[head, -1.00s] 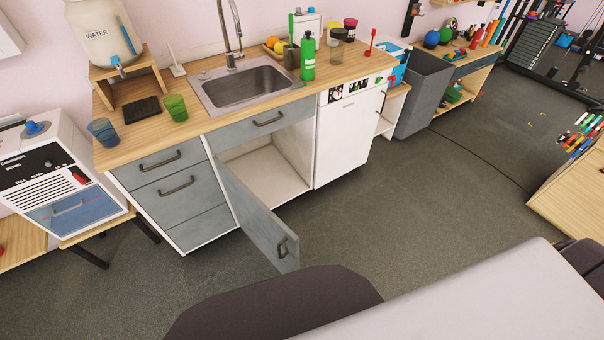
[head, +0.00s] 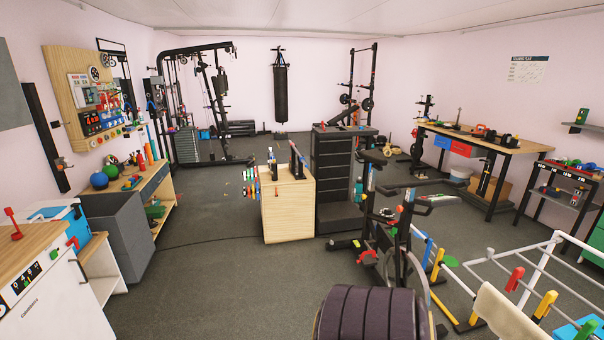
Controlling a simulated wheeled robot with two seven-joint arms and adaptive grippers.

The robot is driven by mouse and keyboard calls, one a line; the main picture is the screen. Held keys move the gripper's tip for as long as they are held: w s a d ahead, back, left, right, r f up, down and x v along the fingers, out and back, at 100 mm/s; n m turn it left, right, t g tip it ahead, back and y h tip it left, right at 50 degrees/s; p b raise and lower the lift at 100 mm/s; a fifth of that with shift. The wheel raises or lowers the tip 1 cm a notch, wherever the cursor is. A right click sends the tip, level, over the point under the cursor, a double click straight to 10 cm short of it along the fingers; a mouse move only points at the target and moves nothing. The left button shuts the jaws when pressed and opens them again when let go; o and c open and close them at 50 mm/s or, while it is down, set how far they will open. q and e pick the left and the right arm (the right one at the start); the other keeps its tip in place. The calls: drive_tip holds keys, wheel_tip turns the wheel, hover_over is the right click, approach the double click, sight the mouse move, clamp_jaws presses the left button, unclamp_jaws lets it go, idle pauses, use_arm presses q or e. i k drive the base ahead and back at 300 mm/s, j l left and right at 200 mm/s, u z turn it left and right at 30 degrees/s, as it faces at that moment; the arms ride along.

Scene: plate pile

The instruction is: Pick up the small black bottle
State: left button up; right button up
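I cannot pick out a small black bottle with certainty. A small dark upright item (head: 275,171) stands on top of the pale wooden cabinet (head: 287,214) in the middle of the room, and it is too small to identify. Several small dark items also stand on the wooden workbench (head: 440,131) at the right, too far off to tell apart. Neither of my grippers is in view.
A counter (head: 22,250) and a grey bin (head: 122,232) stand at the left. An exercise bike (head: 385,225) and a white rack (head: 530,265) take up the right front. A tall black drawer unit (head: 333,165) stands behind the wooden cabinet. Grey floor (head: 205,275) lies open at left centre.

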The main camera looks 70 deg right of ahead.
sight(274, 175)
drive_tip(key=z, duration=2.05)
